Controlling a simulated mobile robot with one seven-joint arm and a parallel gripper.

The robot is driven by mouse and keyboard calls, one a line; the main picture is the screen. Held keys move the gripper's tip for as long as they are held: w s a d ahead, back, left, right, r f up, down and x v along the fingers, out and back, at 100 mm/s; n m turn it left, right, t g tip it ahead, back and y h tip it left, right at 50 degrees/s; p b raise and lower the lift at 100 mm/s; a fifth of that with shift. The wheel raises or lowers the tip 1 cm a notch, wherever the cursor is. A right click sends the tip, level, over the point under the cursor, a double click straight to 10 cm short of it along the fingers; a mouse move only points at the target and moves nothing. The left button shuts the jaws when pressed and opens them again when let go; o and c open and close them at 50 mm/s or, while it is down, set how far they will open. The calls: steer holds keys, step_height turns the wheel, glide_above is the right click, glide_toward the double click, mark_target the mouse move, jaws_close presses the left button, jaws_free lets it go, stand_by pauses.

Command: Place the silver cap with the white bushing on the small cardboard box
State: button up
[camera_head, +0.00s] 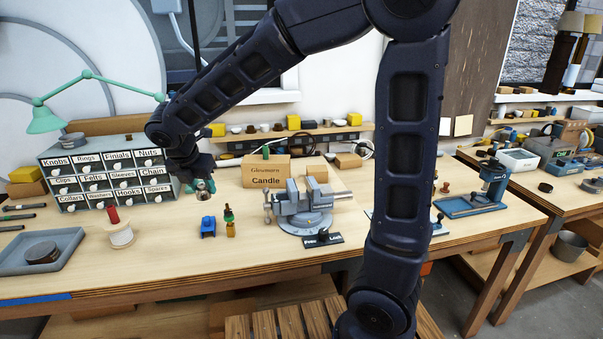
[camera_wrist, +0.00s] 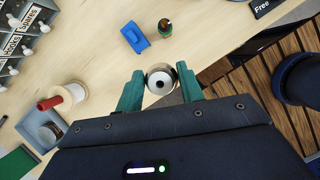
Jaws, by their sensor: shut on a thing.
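The silver cap with the white bushing (camera_wrist: 160,79) is between the green fingertips of my gripper (camera_wrist: 159,88) in the wrist view. Its pale round face and dark centre hole show. My gripper (camera_head: 201,186) is shut on it, above the bench between the drawer cabinet and the labelled carton. The cap (camera_head: 205,195) looks small and partly covered by the fingers in the head view. A small cardboard box (camera_head: 348,160) stands at the back of the bench, right of the vise. I cannot tell if this is the box the task names.
A larger carton marked Candle (camera_head: 265,174) stands behind the vise (camera_head: 303,207). A blue block (camera_head: 208,227) and a small green-and-amber item (camera_head: 230,222) sit on the bench. A spool (camera_head: 120,235) and grey tray (camera_head: 42,252) lie left. The front of the bench is mostly clear.

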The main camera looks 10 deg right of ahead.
steer(key=w+d+r+m+h, duration=0.1)
steer(key=w+d, duration=0.2)
steer(key=w, duration=0.4)
steer(key=w+d+r+m, duration=0.1)
steer(key=w+d+m, duration=0.1)
steer(key=w+d, duration=0.35)
step_height(320, 180, up, 3)
steer(key=m+g+h, duration=0.1)
steer(key=m+g, duration=0.2)
steer(key=m, duration=0.3)
glide_above(320, 167)
steer(key=a, duration=0.2)
steer(key=shift+t, duration=0.3)
steer(key=f, duration=1.2)
steer(key=s+f, duration=0.1)
steer(key=f, duration=0.6)
steer(key=shift+d+f, duration=0.1)
steer(key=shift+d, duration=0.1)
steer(key=shift+f, duration=0.1)
steer(key=o, duration=0.8)
steer(key=shift+o, duration=1.2)
